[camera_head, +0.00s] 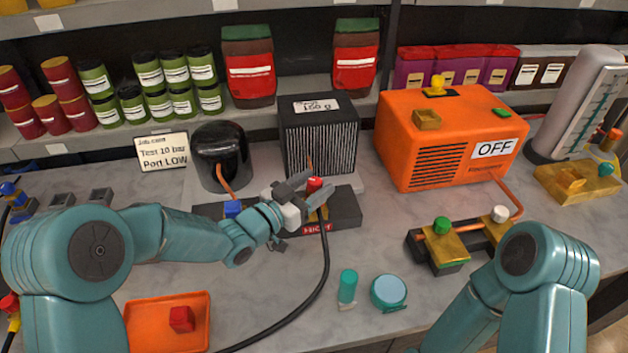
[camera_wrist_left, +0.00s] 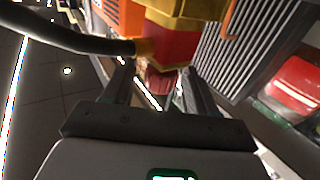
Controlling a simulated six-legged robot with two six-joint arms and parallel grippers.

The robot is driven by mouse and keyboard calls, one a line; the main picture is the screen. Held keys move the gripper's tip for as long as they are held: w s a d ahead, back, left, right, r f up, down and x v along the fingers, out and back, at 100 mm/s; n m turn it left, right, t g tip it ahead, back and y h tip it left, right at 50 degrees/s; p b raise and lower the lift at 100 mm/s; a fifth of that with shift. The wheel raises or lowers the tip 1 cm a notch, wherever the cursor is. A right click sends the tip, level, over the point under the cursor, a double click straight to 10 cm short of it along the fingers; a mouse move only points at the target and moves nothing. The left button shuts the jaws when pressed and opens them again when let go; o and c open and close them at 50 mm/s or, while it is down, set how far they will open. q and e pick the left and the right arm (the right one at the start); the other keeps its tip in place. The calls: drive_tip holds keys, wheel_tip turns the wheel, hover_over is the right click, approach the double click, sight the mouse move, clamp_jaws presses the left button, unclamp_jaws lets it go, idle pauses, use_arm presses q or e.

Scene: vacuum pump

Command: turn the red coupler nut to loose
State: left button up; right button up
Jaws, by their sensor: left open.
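The red coupler nut (camera_head: 314,184) stands on the dark block labelled HIGH (camera_head: 345,212), with a black hose (camera_head: 326,255) running from the coupler. My left gripper (camera_head: 306,191) is right at it, and its fingers partly hide it. In the left wrist view a red body with gold collars (camera_wrist_left: 170,45) shows beyond the fingers, with the hose joining at its left. A darker red end (camera_wrist_left: 160,82) lies between the two open fingers (camera_wrist_left: 158,92); I cannot tell whether they touch it. My right gripper is outside the view; only my right arm shows.
Behind stand a black ribbed box (camera_head: 320,140), a black cylinder (camera_head: 220,155) and an orange unit marked OFF (camera_head: 450,140). A job card (camera_head: 162,151) reads "Test 10 bar Port LOW". A teal cylinder (camera_head: 348,286), a round tin (camera_head: 388,292) and an orange tray (camera_head: 140,325) are in front.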

use_arm(q)
drive_tip(key=shift+w+d, duration=0.2)
drive_tip(key=c, duration=1)
drive_tip(key=shift+o, duration=0.2)
drive_tip(key=shift+f+b, duration=0.15)
drive_tip(key=shift+b, duration=0.45)
drive_tip(key=n+t+y+b, duration=0.1)
drive_tip(key=n+y+b, duration=0.1)
drive_tip(key=b, duration=0.2)
drive_tip(key=n+t+y+b, duration=0.1)
drive_tip(key=t+y+b, duration=0.1)
drive_tip(key=y+b, duration=0.1)
drive_tip(key=shift+s+d+f+n+b, duration=0.1)
drive_tip(key=shift+d+f+n+b, duration=0.1)
drive_tip(key=shift+n+b, duration=0.35)
drive_tip(key=shift+r+n+t+y+b, duration=0.25)
drive_tip(key=shift+n+t+y+b, duration=0.3)
drive_tip(key=shift+y, duration=0.45)
drive_tip(key=shift+a+r+n+t+y, duration=0.1)
drive_tip(key=shift+n+t+y, duration=0.15)
drive_tip(key=shift+n+y, duration=0.65)
drive_tip(key=shift+y, duration=0.5)
